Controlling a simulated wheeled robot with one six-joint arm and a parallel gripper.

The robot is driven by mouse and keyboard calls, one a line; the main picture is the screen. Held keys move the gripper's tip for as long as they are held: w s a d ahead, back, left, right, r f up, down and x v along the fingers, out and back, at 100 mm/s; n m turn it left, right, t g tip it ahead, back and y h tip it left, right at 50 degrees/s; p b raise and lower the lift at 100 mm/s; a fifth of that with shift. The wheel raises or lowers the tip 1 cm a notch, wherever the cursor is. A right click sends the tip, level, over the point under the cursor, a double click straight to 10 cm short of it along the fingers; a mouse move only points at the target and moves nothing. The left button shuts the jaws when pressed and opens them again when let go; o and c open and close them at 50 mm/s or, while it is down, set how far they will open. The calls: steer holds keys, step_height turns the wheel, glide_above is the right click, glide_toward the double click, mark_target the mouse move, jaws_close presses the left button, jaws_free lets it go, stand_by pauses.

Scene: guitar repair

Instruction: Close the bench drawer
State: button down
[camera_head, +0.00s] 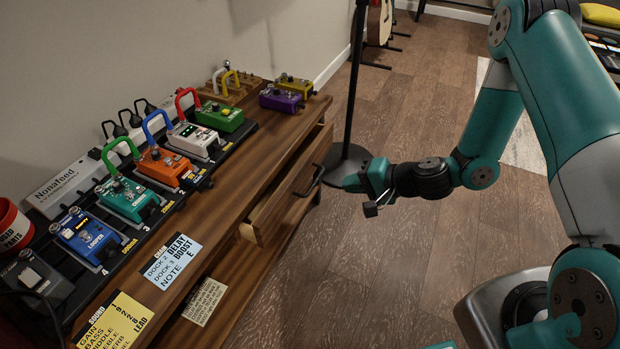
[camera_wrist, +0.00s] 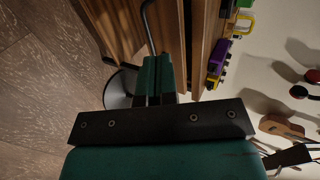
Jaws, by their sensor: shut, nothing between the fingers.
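The bench drawer (camera_head: 290,187) is wooden and stands partly pulled out of the bench's front in the head view. Its dark bar handle (camera_head: 311,181) is on the drawer front. My gripper (camera_head: 346,183) is to the right of the handle, apart from it in the picture, with its fingers pointing toward the bench. In the wrist view, my shut, empty fingers (camera_wrist: 156,80) show just below the drawer front (camera_wrist: 118,28) and its handle (camera_wrist: 148,30). The wrist view does not settle whether they touch.
Several coloured pedals stand on the wooden bench top (camera_head: 235,160), with a power strip (camera_head: 70,185) behind. A dark stand with a round base (camera_head: 345,160) is on the floor behind my gripper. The floor (camera_head: 400,260) in front is clear.

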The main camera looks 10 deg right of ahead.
steer(key=b, duration=0.2)
glide_toward(294, 181)
step_height(294, 181, down, 4)
steer(key=w+a, duration=0.2)
steer(key=shift+w+a+r, duration=0.1)
steer(key=shift+w+a, duration=0.15)
steer(key=shift+a, duration=0.25)
steer(key=shift+w+a, duration=0.3)
steer(key=shift+a, duration=0.15)
steer(key=shift+w+a, duration=0.35)
steer(key=shift+a, duration=0.05)
